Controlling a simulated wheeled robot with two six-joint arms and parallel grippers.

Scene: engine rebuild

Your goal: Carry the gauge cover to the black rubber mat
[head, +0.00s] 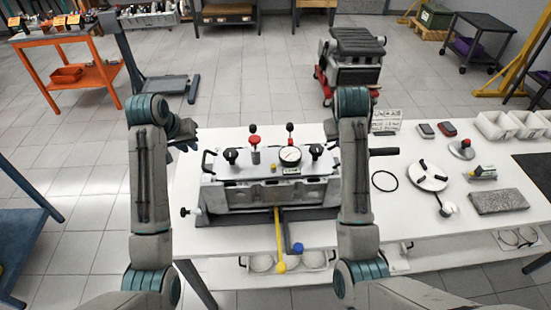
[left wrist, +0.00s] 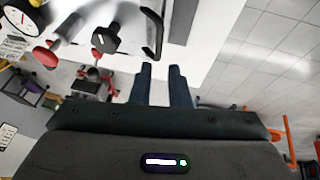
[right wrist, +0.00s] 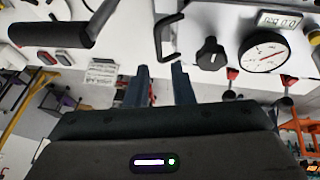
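The gauge cover (head: 262,168) is a pale plate with a round dial, black knobs and end handles. It sits on the grey engine block (head: 265,194) on the white table. My left gripper (head: 190,141) is open and empty, apart from the cover's left handle (head: 207,162), which also shows in the left wrist view (left wrist: 155,32). My right gripper (right wrist: 161,72) is open and empty near the cover's other handle (right wrist: 161,40); my arm hides both in the head view. The black rubber mat (head: 537,172) lies at the table's far right, partly out of frame.
Right of the block lie a black ring (head: 384,181), a white disc (head: 427,175), a grey stone-like slab (head: 498,201) and white bins (head: 495,125). A yellow-handled tool (head: 280,240) sticks out in front of the block. An orange cart (head: 75,70) stands back left.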

